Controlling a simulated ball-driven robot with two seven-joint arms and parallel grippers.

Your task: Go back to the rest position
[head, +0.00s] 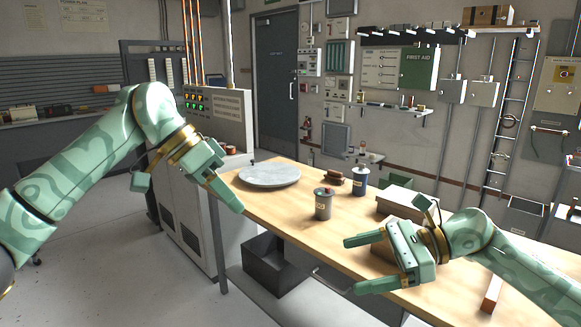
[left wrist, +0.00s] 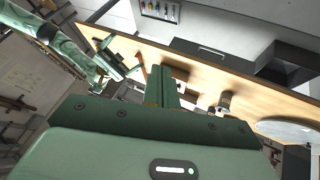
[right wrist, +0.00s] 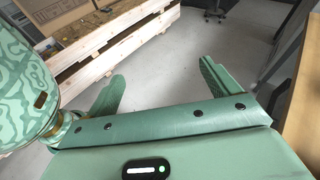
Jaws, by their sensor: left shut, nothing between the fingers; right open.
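My left gripper (head: 238,208) is shut and empty. It points down and to the right in front of the near left part of the wooden workbench (head: 285,213). Its closed fingers show in the left wrist view (left wrist: 163,85). My right gripper (head: 352,264) is open and empty, its fingers pointing left, in front of the bench's near edge. In the right wrist view its two fingers (right wrist: 160,78) are spread apart with bare floor behind them. Neither gripper appears to hold anything.
A round grey plate (head: 268,175), a grey cup (head: 323,207), a dark blue cup (head: 360,183) and a pale box (head: 402,198) stand on the bench. A dark bin (head: 275,265) is below it. A control cabinet (head: 185,210) stands left. Floor at lower left is clear.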

